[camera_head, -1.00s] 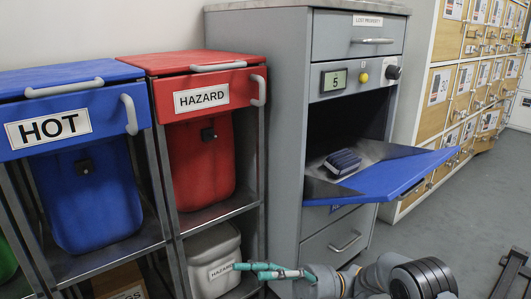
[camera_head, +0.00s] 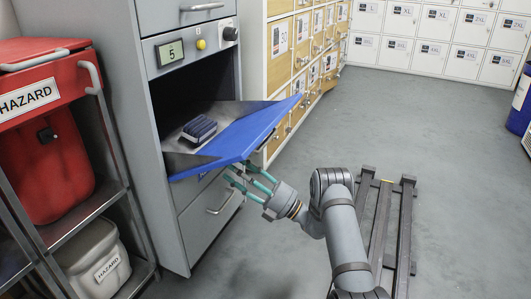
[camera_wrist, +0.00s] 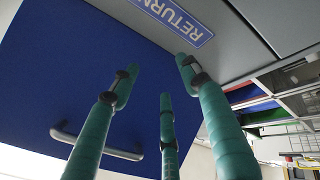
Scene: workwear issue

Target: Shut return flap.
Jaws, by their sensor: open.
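The return flap (camera_head: 235,137) is a blue panel. It hangs open, tilted outward from the grey cabinet (camera_head: 126,130), with the dark compartment open behind it. In the wrist view the flap's blue underside (camera_wrist: 60,70) fills the left, with a pale bar handle (camera_wrist: 95,143) near its outer edge. A RETURN label (camera_wrist: 174,18) shows on the cabinet front. My gripper (camera_head: 236,175) has teal fingers, spread open and empty. It is just below the flap, near the cabinet front. I cannot tell if a fingertip touches the flap.
A drawer with a handle (camera_head: 219,203) is below. A red hazard bin (camera_head: 45,165) stands left, wooden lockers (camera_head: 283,60) behind right. My rail (camera_head: 404,235) runs along the floor; the floor to the right is clear.

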